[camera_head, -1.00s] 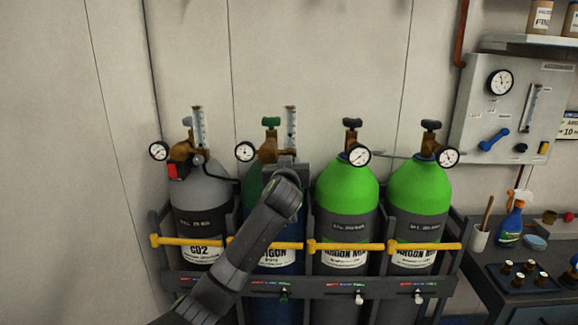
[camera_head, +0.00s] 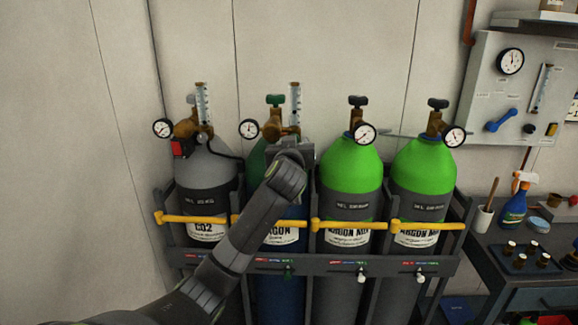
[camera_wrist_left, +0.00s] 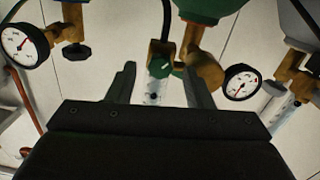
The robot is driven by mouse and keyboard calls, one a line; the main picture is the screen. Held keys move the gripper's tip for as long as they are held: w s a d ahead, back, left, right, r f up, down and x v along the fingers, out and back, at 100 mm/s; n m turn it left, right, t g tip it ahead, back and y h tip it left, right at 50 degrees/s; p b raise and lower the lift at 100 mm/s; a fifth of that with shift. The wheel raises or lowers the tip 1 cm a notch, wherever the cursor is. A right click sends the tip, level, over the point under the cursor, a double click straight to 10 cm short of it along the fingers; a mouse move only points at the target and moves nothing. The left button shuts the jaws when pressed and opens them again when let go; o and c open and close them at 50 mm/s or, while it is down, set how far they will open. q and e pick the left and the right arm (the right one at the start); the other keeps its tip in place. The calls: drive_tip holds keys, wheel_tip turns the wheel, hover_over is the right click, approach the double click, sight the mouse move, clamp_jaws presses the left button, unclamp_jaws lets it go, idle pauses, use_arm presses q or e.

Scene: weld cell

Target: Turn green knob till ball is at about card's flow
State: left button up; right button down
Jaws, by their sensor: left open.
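A small green knob (camera_wrist_left: 160,68) with a white mark shows in the left wrist view, between my left gripper's (camera_wrist_left: 158,76) two open fingers. I cannot tell whether they touch it. Just below it in that view is a clear flow tube (camera_wrist_left: 153,90) with a dark ball (camera_wrist_left: 153,96). In the head view the tube (camera_head: 295,103) rises from the brass regulator of the blue argon cylinder (camera_head: 284,240); my left gripper (camera_head: 288,148) is in front of that regulator and hides the small knob. My right gripper is out of view. I cannot make out a flow card.
A grey CO2 cylinder (camera_head: 207,170) stands left, two green-topped cylinders (camera_head: 350,165) right. Yellow bars (camera_head: 345,226) cross the rack. Round gauges (camera_wrist_left: 242,82) flank the wrist view. A wall panel (camera_head: 490,75) and bench (camera_head: 545,275) are at the right.

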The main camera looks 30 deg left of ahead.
use_arm(q)
drive_tip(key=b+v, duration=0.2)
drive_tip(key=v, duration=1.3)
drive_tip(key=shift+s+b, duration=0.15)
drive_tip(key=shift+b, duration=0.15)
drive_tip(key=shift+d+f, duration=0.1)
